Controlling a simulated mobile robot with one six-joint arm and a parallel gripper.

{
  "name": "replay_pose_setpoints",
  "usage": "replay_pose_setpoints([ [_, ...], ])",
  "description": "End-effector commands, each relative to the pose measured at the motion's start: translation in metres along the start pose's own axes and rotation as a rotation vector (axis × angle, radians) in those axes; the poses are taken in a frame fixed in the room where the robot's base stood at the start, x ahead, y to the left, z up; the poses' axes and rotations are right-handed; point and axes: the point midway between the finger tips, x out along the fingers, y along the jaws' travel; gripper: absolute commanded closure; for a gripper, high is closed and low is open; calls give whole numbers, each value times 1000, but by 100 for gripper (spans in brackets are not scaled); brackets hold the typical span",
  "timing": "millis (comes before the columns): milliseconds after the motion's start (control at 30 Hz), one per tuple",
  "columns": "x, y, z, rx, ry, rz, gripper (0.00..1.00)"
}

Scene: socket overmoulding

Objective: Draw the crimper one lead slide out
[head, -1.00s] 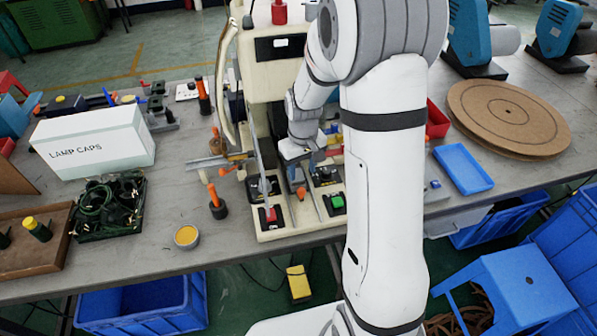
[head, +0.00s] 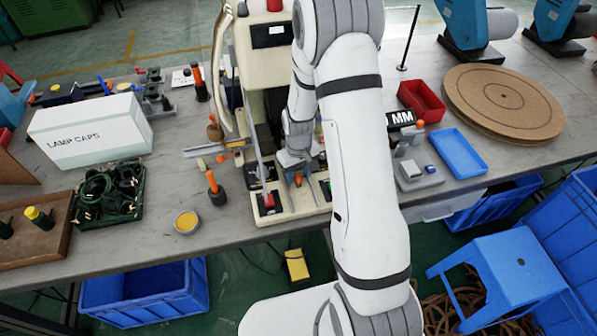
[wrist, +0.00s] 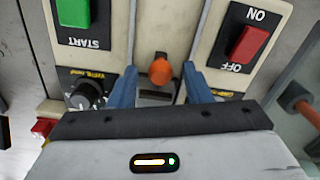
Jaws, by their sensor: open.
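The beige crimper machine (head: 270,80) stands on the table with a control base at its front. An orange knob (head: 298,179) sticks up at the middle of that base, and it also shows in the wrist view (wrist: 160,70); it looks like the slide's handle. My gripper (head: 294,165) is low over the base. In the wrist view its blue fingers (wrist: 160,82) are open, one on each side of the knob, with visible gaps. The slide's body is mostly hidden below the gripper.
A green START button (wrist: 74,12) and a red OFF switch (wrist: 248,45) flank the knob, with a black dial (wrist: 85,92) near the left finger. An orange-topped tool (head: 214,187) stands left of the base. The table front holds a small yellow-filled dish (head: 187,222).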

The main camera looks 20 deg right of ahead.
Motion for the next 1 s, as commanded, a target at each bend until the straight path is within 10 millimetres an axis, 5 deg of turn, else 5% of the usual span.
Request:
replay_pose_setpoints([
  [133, 0, 0, 0, 0, 0, 0, 55],
  [667, 0, 0, 0, 0, 0, 0, 99],
  [1000, 0, 0, 1, 0, 0, 0, 100],
])
